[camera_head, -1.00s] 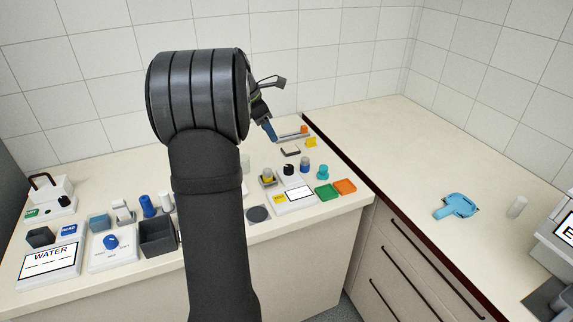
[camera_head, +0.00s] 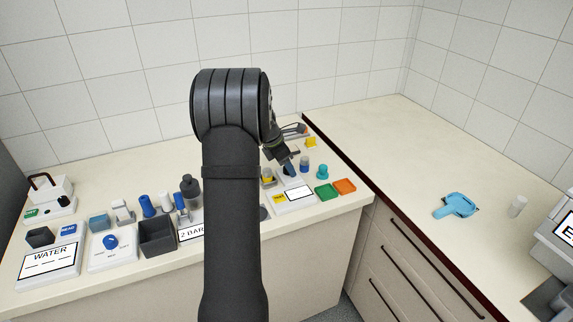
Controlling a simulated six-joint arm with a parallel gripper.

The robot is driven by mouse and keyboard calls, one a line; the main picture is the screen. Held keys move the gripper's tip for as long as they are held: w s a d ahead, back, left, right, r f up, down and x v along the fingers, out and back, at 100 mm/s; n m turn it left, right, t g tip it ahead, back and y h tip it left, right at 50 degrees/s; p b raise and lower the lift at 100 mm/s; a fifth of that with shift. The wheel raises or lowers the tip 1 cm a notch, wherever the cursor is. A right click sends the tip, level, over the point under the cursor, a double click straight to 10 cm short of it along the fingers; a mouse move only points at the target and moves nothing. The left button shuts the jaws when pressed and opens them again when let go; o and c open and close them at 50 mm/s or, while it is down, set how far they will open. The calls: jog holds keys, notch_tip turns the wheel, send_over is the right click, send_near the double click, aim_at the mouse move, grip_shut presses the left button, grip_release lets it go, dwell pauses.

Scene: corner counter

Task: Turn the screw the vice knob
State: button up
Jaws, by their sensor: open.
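No vice knob can be made out for certain. A low grey rail-like fixture with a small orange part (camera_head: 302,127) lies at the back right of the left counter and may be the vice; my wrist partly covers it. My gripper (camera_head: 289,168) points down over the group of small items in front of that fixture. Its bluish fingertip is small in view, and the gripper looks empty. The black-topped cylinder seen there earlier is now hidden by the gripper. I cannot tell if the fingers touch anything.
A blue-grey cylinder (camera_head: 304,164), a teal knob (camera_head: 322,171), a green tray (camera_head: 327,191) and an orange tray (camera_head: 345,186) stand right of my gripper. A yellow piece (camera_head: 310,142) lies behind. A dark bottle (camera_head: 190,190) stands left of my arm. The right counter (camera_head: 400,150) is mostly clear.

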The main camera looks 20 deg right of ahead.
jog(key=c, duration=1)
jog(key=shift+o, duration=0.2)
jog(key=shift+m, duration=0.4)
jog(key=m+g, duration=0.1)
jog(key=m, duration=0.2)
jog(key=shift+w+d+m+g, duration=0.1)
jog(key=shift+w+m+g, duration=0.05)
jog(key=shift+m+g, duration=0.25)
jog(key=m+g, duration=0.1)
jog(key=m, duration=0.1)
jog(key=m+y, duration=0.1)
jog(key=m, duration=0.2)
jog(key=shift+w+d+g, duration=0.1)
jog(key=shift+g, duration=0.3)
jog(key=m+y, duration=0.1)
jog(key=m, duration=0.2)
jog(key=m+y, duration=0.1)
jog(key=m, duration=0.1)
jog(key=shift+d+m+g, duration=0.15)
jog(key=shift+m+g, duration=0.15)
jog(key=shift+m, duration=0.1)
jog(key=shift+d+m+y, duration=0.1)
jog(key=shift+m+y, duration=1)
jog(key=shift+m, duration=1.1)
